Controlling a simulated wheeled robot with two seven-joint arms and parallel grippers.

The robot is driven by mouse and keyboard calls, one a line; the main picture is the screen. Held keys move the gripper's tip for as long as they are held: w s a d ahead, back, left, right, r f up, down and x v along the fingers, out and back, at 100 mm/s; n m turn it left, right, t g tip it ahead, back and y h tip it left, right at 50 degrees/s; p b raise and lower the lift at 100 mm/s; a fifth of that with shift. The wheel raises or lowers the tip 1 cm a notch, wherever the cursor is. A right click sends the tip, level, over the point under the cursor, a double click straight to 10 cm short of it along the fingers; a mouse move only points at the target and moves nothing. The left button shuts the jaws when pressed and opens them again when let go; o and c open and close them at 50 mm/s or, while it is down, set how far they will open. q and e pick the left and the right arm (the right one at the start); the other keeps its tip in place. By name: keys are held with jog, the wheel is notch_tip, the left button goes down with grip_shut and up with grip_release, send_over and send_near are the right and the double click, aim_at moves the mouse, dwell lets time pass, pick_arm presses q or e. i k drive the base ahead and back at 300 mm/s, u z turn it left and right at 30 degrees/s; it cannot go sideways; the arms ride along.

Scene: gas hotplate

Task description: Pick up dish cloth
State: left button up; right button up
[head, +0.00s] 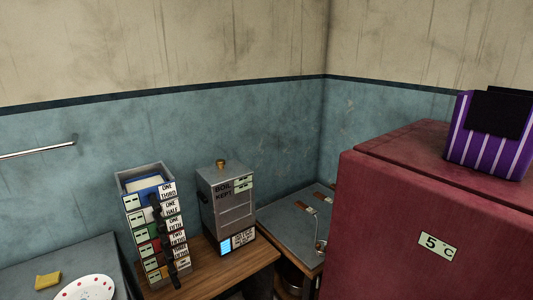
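No thing here is plainly a dish cloth. A small yellow piece (48,281), folded cloth or sponge, lies on the grey counter (75,262) at the lower left; I cannot tell which it is. A black, flat, cloth-like piece (500,112) hangs over the top of a purple striped box (490,155) on the red fridge-like cabinet (425,210) at the right; its material is unclear. Neither of my grippers shows in the head view.
A white plate with red dots (85,289) sits beside the yellow piece. A labelled rack (155,225) and a grey metal box (228,205) stand on a wooden top (215,275). A metal rail (40,148) is on the left wall. The tall red cabinet blocks the right.

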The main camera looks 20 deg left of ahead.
aim_at(42, 281)
jog(key=u, duration=1)
jog(key=i, duration=0.9)
jog(key=u, duration=0.7)
